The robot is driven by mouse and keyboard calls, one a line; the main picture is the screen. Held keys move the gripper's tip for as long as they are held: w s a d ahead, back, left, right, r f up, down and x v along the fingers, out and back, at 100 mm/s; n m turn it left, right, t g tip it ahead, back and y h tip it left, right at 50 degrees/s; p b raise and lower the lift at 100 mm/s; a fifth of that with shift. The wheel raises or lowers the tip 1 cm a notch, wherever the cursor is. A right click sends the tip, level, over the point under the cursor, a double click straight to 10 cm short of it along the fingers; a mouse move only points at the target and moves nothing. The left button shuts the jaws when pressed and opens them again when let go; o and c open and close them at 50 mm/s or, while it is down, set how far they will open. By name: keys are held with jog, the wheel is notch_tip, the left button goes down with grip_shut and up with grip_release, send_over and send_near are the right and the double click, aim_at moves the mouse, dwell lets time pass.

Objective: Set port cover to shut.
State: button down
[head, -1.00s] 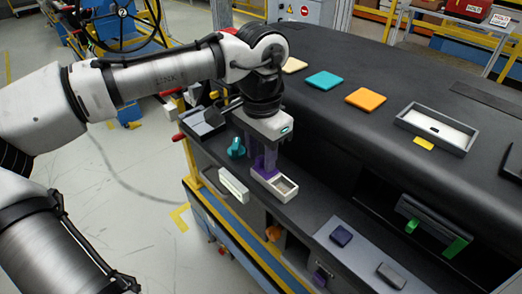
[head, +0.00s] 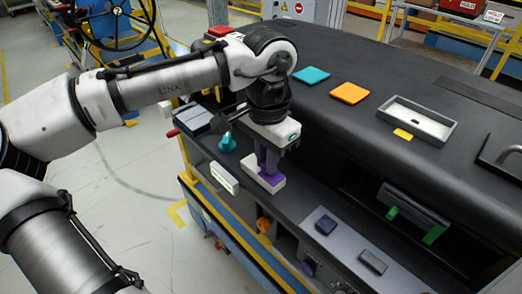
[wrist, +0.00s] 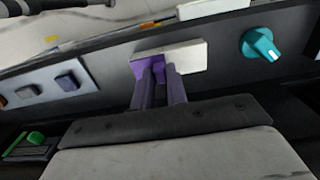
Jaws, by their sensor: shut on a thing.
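The port cover (head: 270,182) is a purple piece on a pale rectangular port housing (head: 250,163) on the dark ledge. It lies at the near right end of the housing, and no opening shows there. In the wrist view the purple cover (wrist: 147,66) is at the left end of the pale housing (wrist: 190,54). My gripper (head: 268,170) reaches down from above, shut on the port cover. In the wrist view its fingers (wrist: 160,72) meet the purple part, and they partly hide the grip.
A teal knob (head: 227,142) stands left of the housing. A plate with two dark buttons (head: 326,225) lies to the right. A dark handle with green ends (head: 415,208) and an open grey tray (head: 418,119) are farther right.

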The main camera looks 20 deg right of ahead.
jog(key=c, duration=1.4)
grip_release()
notch_tip(320, 180, up, 14)
jog(key=b, duration=0.1)
jog(key=shift+f, duration=0.1)
